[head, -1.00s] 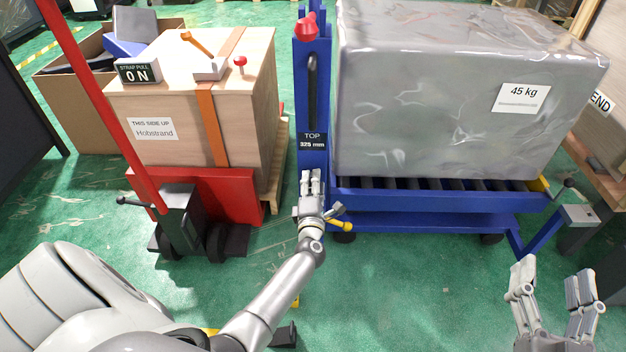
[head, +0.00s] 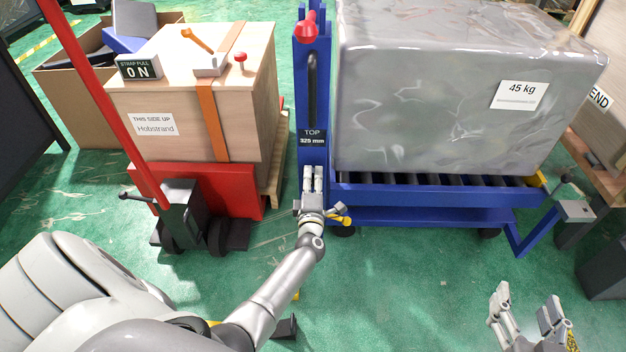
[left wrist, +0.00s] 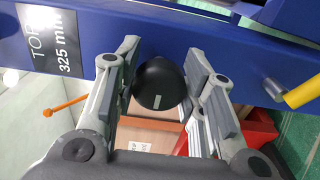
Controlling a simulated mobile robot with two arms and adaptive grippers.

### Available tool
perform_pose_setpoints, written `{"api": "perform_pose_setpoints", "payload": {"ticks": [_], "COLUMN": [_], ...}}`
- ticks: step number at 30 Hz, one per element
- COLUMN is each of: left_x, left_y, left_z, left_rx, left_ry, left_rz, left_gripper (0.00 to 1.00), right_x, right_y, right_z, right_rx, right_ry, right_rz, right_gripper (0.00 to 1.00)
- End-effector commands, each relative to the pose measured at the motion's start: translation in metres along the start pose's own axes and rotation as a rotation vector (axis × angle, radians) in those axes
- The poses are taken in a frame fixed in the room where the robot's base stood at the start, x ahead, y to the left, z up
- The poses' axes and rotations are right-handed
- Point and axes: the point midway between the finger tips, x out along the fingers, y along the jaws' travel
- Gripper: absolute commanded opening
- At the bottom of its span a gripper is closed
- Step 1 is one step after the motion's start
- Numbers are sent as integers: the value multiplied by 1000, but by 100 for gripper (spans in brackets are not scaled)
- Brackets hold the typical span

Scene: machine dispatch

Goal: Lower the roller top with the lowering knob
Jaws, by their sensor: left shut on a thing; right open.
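My left gripper (head: 312,180) is at the front of the blue column, below the label reading TOP 325 mm (head: 312,138). In the left wrist view its fingers (left wrist: 160,90) are closed around a round black knob (left wrist: 158,84). In the head view the gripper hides this knob. The roller top (head: 430,193) is a blue frame with dark rollers. It carries a large grey wrapped load (head: 430,100) marked 45 kg. My right gripper (head: 527,312) is open and empty at the lower right, away from the cart.
A yellow-ended lever (head: 340,220) sits just right of my left gripper. At left, a red pallet truck (head: 235,195) stands by a strapped wooden crate (head: 150,95). Green floor is free in front of the cart.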

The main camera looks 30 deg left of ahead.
Motion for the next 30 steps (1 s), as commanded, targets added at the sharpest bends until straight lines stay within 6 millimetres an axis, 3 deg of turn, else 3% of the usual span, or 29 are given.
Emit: {"api": "perform_pose_setpoints", "payload": {"ticks": [1, 2, 6, 19, 23, 30], "left_x": [-1, -1, -1, -8, -28, -79], "left_y": [-1, -1, -1, -1, -2, -1], "left_z": [2, 2, 1, 1, 0, 1], "left_rx": [1, 1, 1, -1, -2, -1], "left_ry": [-4, -4, -3, -2, -1, -2], "left_rz": [-3, -3, -2, -2, -3, -4], "left_gripper": [14, 41, 59, 59, 59, 59], "right_x": [0, 0, 0, 0, 0, 0], "right_y": [0, 0, 0, 0, 0, 0], "right_z": [0, 0, 0, -1, -1, 0], "right_rx": [0, 0, 0, 0, 0, 0], "right_ry": [0, 0, 0, 3, 3, 2], "right_rz": [0, 0, 0, -1, -1, -1], "right_gripper": [60, 60, 60, 60, 60, 60]}}
